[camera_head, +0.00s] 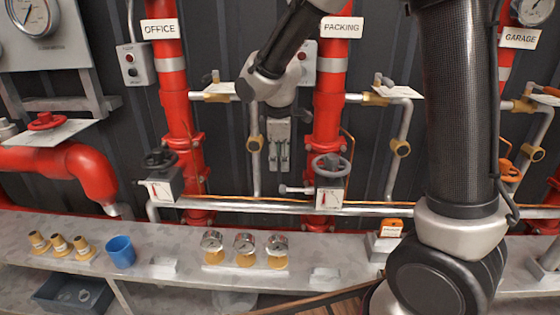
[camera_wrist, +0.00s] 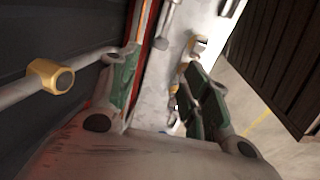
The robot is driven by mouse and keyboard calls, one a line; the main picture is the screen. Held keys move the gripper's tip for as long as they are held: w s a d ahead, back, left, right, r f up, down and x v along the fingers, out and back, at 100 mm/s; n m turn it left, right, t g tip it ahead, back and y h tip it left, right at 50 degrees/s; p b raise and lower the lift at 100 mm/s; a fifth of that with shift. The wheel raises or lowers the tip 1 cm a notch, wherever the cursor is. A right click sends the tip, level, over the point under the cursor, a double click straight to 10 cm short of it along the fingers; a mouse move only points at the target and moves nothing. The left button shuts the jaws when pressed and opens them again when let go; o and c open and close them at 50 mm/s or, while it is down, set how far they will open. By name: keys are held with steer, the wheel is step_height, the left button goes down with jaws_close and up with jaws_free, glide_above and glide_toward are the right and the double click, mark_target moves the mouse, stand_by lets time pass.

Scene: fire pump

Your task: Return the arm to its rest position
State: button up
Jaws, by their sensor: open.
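My gripper (camera_head: 279,158) hangs pointing down in the head view, in front of the dark wall between the red OFFICE pipe (camera_head: 180,100) and the red PACKING pipe (camera_head: 328,100). It is above the back of the grey bench (camera_head: 190,277) and apart from it. In the wrist view my gripper (camera_wrist: 160,85) shows two green-padded fingers spread apart, with nothing held between them. My arm reaches in from the upper right of the head view.
Three gauges (camera_head: 244,243), a blue cup (camera_head: 121,252) and several brass fittings (camera_head: 60,246) stand on the bench. Valve handwheels (camera_head: 330,166) stick out beside the gripper. A thin grey pipe with a brass collar (camera_head: 254,144) runs close to its left.

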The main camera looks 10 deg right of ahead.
steer(key=s+d+r+m, duration=0.4)
steer(key=s+d, duration=0.2)
steer(key=s, duration=0.2)
steer(key=s+d+r+m+t, duration=0.1)
steer(key=s+d+r+m, duration=0.3)
steer(key=s, duration=0.4)
steer(key=s+d+r+m+t, duration=0.1)
steer(key=s+d+r+m, duration=0.3)
steer(key=s+d+m, duration=0.2)
steer(key=s+d, duration=0.2)
steer(key=s, duration=0.1)
steer(key=shift+d+r+y, duration=0.3)
steer(key=shift+d+r, duration=0.05)
steer(key=shift+d, duration=0.05)
stand_by(1.5)
